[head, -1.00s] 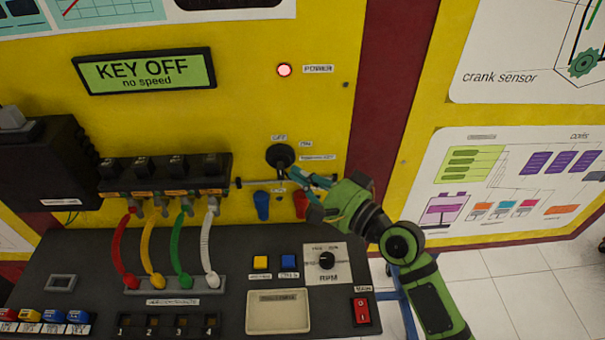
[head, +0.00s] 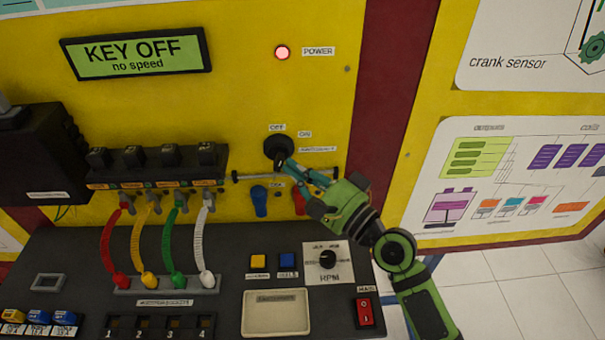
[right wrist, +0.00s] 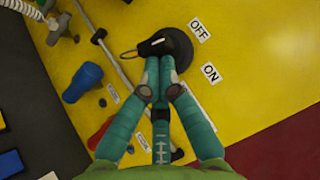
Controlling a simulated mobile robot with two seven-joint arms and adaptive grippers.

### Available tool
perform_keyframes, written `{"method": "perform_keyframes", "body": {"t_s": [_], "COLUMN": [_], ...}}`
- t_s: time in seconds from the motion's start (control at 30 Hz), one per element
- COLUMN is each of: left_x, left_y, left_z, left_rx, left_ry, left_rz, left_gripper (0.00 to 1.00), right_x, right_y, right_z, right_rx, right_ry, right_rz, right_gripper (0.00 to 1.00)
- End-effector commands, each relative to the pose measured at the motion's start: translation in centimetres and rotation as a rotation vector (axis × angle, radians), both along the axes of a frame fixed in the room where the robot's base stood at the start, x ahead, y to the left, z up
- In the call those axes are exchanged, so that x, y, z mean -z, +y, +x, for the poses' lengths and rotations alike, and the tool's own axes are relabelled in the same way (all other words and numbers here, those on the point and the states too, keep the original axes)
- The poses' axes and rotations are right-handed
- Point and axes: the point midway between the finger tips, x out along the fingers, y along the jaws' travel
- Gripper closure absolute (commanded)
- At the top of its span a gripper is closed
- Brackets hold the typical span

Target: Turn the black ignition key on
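The black ignition key (head: 282,158) sits in a round black ignition switch (head: 272,146) on the yellow panel, below the OFF label and left of the ON label. My right gripper (head: 291,168) reaches it from the lower right, its teal fingers close together at the key. In the right wrist view the fingertips (right wrist: 158,72) meet at the black key (right wrist: 153,45), with the round switch (right wrist: 178,48) behind it. The fingers appear closed on the key and partly hide it. The display (head: 138,52) reads "KEY OFF, no speed". My left gripper is not in view.
A thin horizontal rod (head: 240,178) runs just below the switch, with blue (head: 259,200) and red (head: 299,203) connectors under it. The dark console (head: 220,300) juts out below, with coloured cables at left. The red POWER light (head: 282,53) is lit.

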Motion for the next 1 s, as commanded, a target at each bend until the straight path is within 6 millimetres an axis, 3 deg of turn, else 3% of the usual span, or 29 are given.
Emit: {"method": "perform_keyframes", "body": {"t_s": [0.03,0.2,0.6,1.0], "left_x": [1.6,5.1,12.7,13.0], "left_y": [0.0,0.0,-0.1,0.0], "left_z": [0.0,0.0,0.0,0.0], "left_rx": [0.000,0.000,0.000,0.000], "left_ry": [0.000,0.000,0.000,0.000], "left_rz": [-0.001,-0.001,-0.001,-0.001], "left_gripper": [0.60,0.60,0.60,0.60], "right_x": [0.7,1.4,2.1,1.7], "right_y": [0.1,0.3,1.1,1.7], "right_z": [-0.1,-0.1,-0.1,-0.1], "right_rx": [-0.002,-0.003,-0.003,-0.004], "right_ry": [-0.004,-0.006,-0.005,-0.003], "right_rz": [0.036,0.179,0.552,0.600], "right_gripper": [1.00,1.00,1.00,1.00]}}
